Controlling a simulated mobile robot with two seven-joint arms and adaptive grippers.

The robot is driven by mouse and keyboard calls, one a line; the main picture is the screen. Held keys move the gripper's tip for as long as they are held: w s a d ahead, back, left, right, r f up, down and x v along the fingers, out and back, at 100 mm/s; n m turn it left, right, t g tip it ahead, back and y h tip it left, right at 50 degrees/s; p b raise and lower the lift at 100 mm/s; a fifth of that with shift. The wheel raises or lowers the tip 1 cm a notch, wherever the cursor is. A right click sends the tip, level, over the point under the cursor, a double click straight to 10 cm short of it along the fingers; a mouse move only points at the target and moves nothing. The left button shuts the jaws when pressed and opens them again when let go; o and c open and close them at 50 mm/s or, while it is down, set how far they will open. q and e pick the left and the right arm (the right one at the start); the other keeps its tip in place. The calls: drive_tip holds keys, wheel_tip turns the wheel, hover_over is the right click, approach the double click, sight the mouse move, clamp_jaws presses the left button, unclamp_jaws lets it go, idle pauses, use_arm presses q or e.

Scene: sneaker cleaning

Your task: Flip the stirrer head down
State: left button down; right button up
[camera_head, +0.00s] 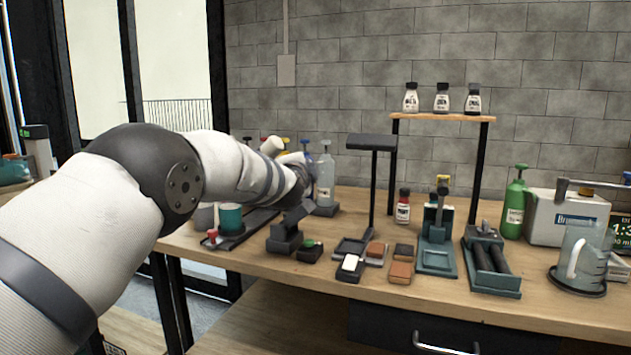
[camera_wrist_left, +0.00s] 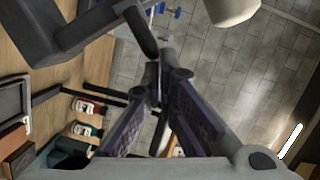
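A small dark device that looks like the stirrer (camera_head: 285,240) stands near the table's front left. Its blocky upper part, seemingly the head (camera_head: 298,212), is tilted upward. My left arm reaches in from the left. In the head view its wrist hangs just behind and above this device, and the fingers are hidden. In the left wrist view the left gripper (camera_wrist_left: 161,78) has its fingers drawn together at the tips, with nothing visible between them. A large dark part (camera_wrist_left: 65,40) lies close at upper left; I cannot tell whether it is the stirrer. My right gripper is not in view.
A tall black T-shaped stand (camera_head: 372,143) rises right of the stirrer. Brushes and small blocks (camera_head: 402,271) lie near it. A black shelf with a wooden top (camera_head: 440,117) holds bottles. A teal cup (camera_head: 230,217) and spray bottles (camera_head: 325,180) stand near the arm.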

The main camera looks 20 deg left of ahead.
use_arm(q)
drive_tip(key=a+n, duration=0.1)
drive_tip(key=a, duration=0.1)
drive_tip(key=a+n, duration=0.1)
drive_tip(key=a, duration=0.1)
drive_tip(key=a+n, duration=0.1)
drive_tip(key=shift+w+a+r+g+h, duration=0.2)
drive_tip(key=shift+a+r+g+h, duration=0.1)
drive_tip(key=shift+a+g+h, duration=0.1)
drive_tip(key=a+f+n+h+b, duration=0.1)
drive_tip(key=a+n+b, duration=0.2)
drive_tip(key=a, duration=0.4)
drive_tip(key=shift+f+n+g, duration=0.15)
drive_tip(key=shift+n+g, duration=0.15)
drive_tip(key=shift+n, duration=0.3)
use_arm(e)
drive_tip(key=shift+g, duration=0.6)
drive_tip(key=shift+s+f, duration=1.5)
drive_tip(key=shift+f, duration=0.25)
use_arm(q)
drive_tip(key=shift+w, duration=0.1)
